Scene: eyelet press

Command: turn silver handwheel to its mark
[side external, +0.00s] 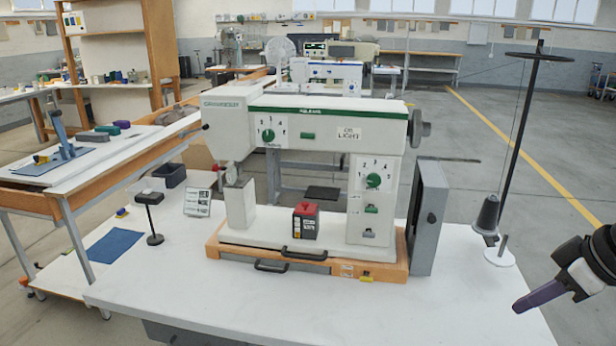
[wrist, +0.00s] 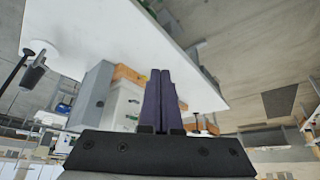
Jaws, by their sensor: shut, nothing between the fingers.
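The silver handwheel (side external: 420,129) is a grey knob-like wheel at the right end of the white and green machine's (side external: 320,122) upper arm. I cannot make out its mark at this size. My gripper (side external: 521,304) is at the lower right of the side external view, well apart from the handwheel and lower than it. Its purple fingers (wrist: 160,95) are shut together and empty. In the wrist view the picture is turned over, and the fingers cover part of the machine (wrist: 122,105); I cannot pick out the handwheel there.
A grey upright box (side external: 428,218) stands right of the machine. A thread stand with a tall black pole (side external: 516,145) and a dark cone (side external: 487,215) rises between my gripper and the handwheel's side. The white table (side external: 330,300) is clear in front. A small black lamp-like stand (side external: 151,215) is at left.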

